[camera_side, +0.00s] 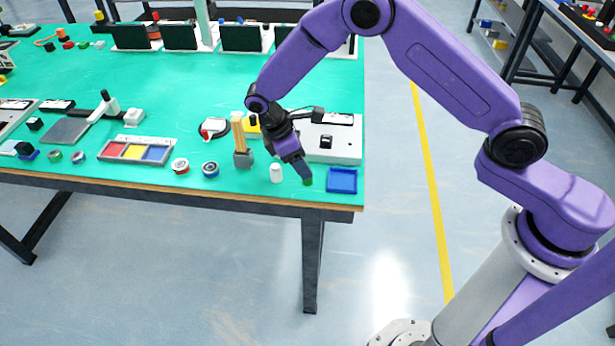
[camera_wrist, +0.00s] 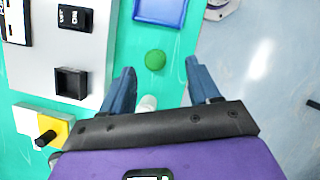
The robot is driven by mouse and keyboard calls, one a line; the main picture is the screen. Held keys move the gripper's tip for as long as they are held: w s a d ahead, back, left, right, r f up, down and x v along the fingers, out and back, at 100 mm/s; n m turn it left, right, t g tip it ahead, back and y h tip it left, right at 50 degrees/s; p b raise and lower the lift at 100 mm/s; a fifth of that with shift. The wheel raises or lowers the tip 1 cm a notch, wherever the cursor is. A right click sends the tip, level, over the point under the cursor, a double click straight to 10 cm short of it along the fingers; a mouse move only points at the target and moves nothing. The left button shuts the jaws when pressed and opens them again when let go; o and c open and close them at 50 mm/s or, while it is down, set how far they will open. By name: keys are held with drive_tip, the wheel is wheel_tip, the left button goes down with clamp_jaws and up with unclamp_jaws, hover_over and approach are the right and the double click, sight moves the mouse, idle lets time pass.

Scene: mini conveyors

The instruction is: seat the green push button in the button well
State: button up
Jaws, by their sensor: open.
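The green push button (camera_side: 307,182) rests on the green table top near the front right corner. In the wrist view the button (camera_wrist: 155,59) shows as a round green cap. My gripper (camera_side: 303,175) is low over the table by the button. In the wrist view its two blue fingers (camera_wrist: 160,72) are apart, with the button near the line between their tips and nothing gripped. A dark square well (camera_wrist: 71,82), seemingly the button well, is in the pale grey panel (camera_wrist: 48,60), left of my fingers. The panel (camera_side: 345,155) stands behind my gripper in the side view.
A blue tray (camera_side: 342,187) lies just right of the button. A white cylinder (camera_side: 276,173) stands close to its left. A holder with wooden sticks (camera_side: 239,130) and a yellow block (camera_wrist: 53,128) are nearby. The table's front edge is close.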

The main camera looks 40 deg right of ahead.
drive_tip(key=shift+w+x, duration=0.2)
drive_tip(key=shift+x, duration=1.05)
drive_tip(key=shift+w+x, duration=0.2)
drive_tip(key=shift+x, duration=1.1)
drive_tip(key=shift+d, duration=0.2)
clamp_jaws()
